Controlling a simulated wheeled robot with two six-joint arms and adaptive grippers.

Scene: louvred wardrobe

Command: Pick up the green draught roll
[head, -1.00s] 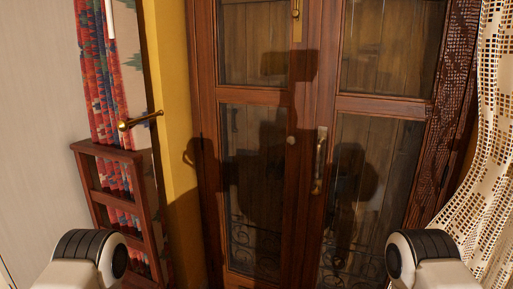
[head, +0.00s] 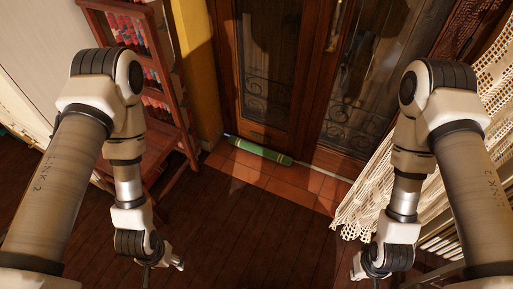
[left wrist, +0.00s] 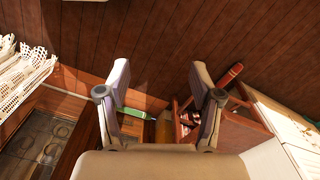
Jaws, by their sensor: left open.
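The green draught roll (head: 262,151) lies on the terracotta tile strip at the foot of the glazed wooden doors in the head view. It also shows in the left wrist view (left wrist: 134,114), partly hidden by a finger of my left gripper. My left gripper (head: 174,262) hangs above the dark floor, nearer than the roll and well apart from it; its fingers (left wrist: 159,85) stand apart with nothing between them. My right gripper (head: 364,274) hangs at the lower right of the head view, and its fingers are too small and dark to judge.
A dark red wooden ladder-like stand (head: 165,90) with patterned cloth is left of the doors. A crocheted curtain (head: 375,190) hangs at the right, reaching towards the tiles. The dark plank floor (head: 250,220) between my arms is clear.

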